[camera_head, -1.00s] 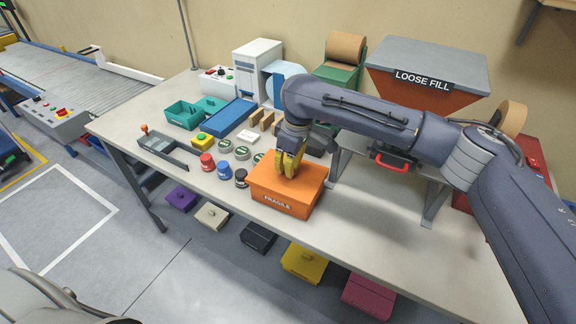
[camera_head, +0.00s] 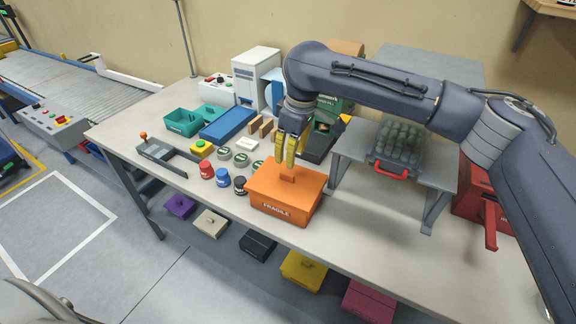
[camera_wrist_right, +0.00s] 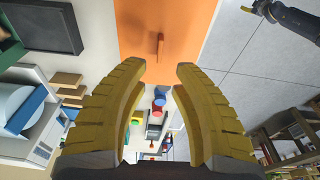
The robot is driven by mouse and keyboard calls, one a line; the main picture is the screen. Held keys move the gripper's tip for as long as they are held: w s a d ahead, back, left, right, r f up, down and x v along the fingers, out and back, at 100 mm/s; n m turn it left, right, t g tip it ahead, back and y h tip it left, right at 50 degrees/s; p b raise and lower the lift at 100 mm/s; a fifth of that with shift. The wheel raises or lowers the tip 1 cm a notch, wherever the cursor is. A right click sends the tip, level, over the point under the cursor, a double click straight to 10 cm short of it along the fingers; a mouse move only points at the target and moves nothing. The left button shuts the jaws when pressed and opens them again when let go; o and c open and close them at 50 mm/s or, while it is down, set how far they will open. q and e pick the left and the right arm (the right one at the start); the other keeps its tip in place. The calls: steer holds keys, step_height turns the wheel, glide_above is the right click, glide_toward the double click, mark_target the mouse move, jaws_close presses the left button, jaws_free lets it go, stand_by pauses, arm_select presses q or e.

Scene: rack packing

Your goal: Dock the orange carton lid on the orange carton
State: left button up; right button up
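The orange carton lid (camera_head: 305,183) lies on top of the orange carton (camera_head: 298,216), which stands near the table's front edge. The lid looks level and lined up with the carton walls; its seating cannot be measured. An upright orange handle stands on the lid. My right gripper (camera_head: 290,155) is just above this handle. In the right wrist view my right gripper (camera_wrist_right: 160,70) has its yellow fingers apart, with nothing between them, and the lid (camera_wrist_right: 185,25) lies beyond. My left gripper (camera_wrist_right: 265,9) shows small at the upper right of that view; its opening is unclear.
Red, blue and black jars (camera_head: 222,178) stand just left of the carton. A grey stand (camera_head: 345,172) and a clear bin with a red handle (camera_head: 397,155) are at the right. Teal trays (camera_head: 184,121) are farther back. The front right tabletop is clear.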

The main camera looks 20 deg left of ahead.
mark_target(293, 176)
steer(key=shift+s+d+r, duration=0.1)
steer(key=shift+d+r, duration=0.1)
steer(key=shift+r, duration=1.1)
steer(key=shift+d+r, duration=0.2)
steer(key=shift+r, duration=1.1)
steer(key=shift+f, duration=0.1)
